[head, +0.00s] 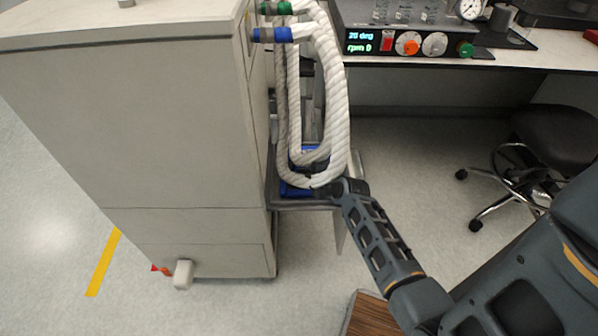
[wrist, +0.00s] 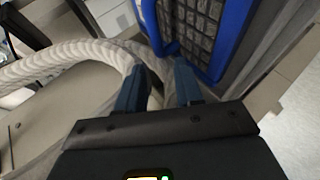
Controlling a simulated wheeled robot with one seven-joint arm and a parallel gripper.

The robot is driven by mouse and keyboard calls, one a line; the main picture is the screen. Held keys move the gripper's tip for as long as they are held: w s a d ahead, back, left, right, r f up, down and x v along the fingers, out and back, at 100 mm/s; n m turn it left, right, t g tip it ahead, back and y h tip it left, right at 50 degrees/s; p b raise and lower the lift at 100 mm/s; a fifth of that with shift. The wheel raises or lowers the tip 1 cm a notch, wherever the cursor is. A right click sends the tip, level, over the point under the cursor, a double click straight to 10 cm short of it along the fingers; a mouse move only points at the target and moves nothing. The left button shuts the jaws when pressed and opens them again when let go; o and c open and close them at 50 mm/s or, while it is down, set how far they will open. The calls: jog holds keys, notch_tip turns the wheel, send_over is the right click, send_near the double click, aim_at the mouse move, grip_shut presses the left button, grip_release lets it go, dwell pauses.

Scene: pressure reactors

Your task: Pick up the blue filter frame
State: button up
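The blue filter frame (head: 288,190) is mostly hidden behind white hoses in the head view, low beside the white cabinet. In the wrist view, the blue frame (wrist: 233,30) surrounds a grey gridded panel and stands tilted ahead of my fingers. My gripper (head: 322,190) is at the lower bend of the hoses, close to the frame. In the wrist view my gripper (wrist: 159,68) is open, with a gap between its fingers. The right finger overlaps the frame's near corner in the picture; I cannot tell whether they touch.
Thick white hoses (head: 338,110) hang from the cabinet (head: 150,130) around the frame; a hose (wrist: 75,62) also passes close by the left finger. A bench with a control unit (head: 410,43) stands behind. A black stool (head: 550,135) is at right.

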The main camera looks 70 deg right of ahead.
jog(key=shift+x, duration=3)
jog(key=shift+s+f, duration=0.1)
grip_shut()
